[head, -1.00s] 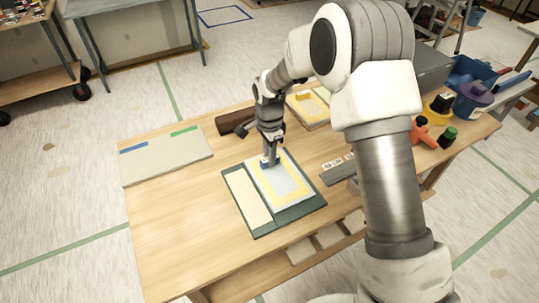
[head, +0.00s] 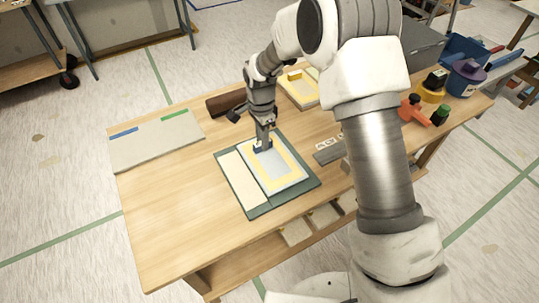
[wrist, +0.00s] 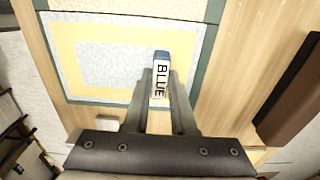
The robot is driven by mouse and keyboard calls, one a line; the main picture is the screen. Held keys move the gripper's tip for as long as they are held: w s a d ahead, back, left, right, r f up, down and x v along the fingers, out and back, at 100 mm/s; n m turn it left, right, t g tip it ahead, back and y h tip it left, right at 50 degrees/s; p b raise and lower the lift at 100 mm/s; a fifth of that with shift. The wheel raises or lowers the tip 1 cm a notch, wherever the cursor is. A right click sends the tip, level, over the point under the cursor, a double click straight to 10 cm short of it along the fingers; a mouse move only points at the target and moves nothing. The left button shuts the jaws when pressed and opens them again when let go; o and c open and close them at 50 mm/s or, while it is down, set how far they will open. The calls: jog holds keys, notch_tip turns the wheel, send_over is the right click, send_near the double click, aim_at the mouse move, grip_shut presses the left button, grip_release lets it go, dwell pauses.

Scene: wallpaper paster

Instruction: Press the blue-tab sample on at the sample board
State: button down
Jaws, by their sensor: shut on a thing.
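My gripper (head: 264,143) is shut on the blue tab (wrist: 161,78), which is labelled BLUE in the wrist view. The tab stands at the far edge of the blue-tab sample (head: 289,181), a pale sheet with a yellow frame-like band. The sample lies on a dark green mat (head: 256,211), beside a cream strip (head: 243,180). In the wrist view the sample (wrist: 110,55) fills the upper left. I cannot tell whether the sample is lifted off the mat. The sample board (head: 155,145) is a grey panel at the left of the table, with a blue strip and a green strip along its far edge.
A second sample with a yellow tab (head: 300,88) lies behind my gripper. A brown roller-like tool (head: 226,103) lies between it and the board. A grey bar (head: 329,152), an orange tool (head: 412,110) and pots are to the right. The table's front left (head: 180,220) is clear.

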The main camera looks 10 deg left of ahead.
jog(key=shift+f+b, duration=0.55)
jog(key=shift+f, duration=0.3)
dwell(0.6)
jog(key=c, duration=0.7)
grip_release()
jog(key=shift+o, duration=0.2)
jog(key=shift+r, duration=0.1)
notch_tip(320, 180, up, 17)
jog(key=p, duration=0.2)
jog(key=s+d+r+n+t+p, duration=0.1)
jog(key=s+d+r+n, duration=0.15)
jog(key=d+r, duration=0.55)
jog(key=s+d+r+n+t+p, duration=0.3)
jog(key=s+d+r+n, duration=0.2)
jog(key=s+d+r, duration=0.7)
jog(key=s+d+f+n+t, duration=0.1)
jog(key=s+d+f+n, duration=0.1)
jog(key=s, duration=0.8)
jog(key=shift+s+d+f+n+t+p, duration=0.15)
jog(key=shift+d+n+t+p, duration=0.25)
jog(key=shift+d, duration=0.6)
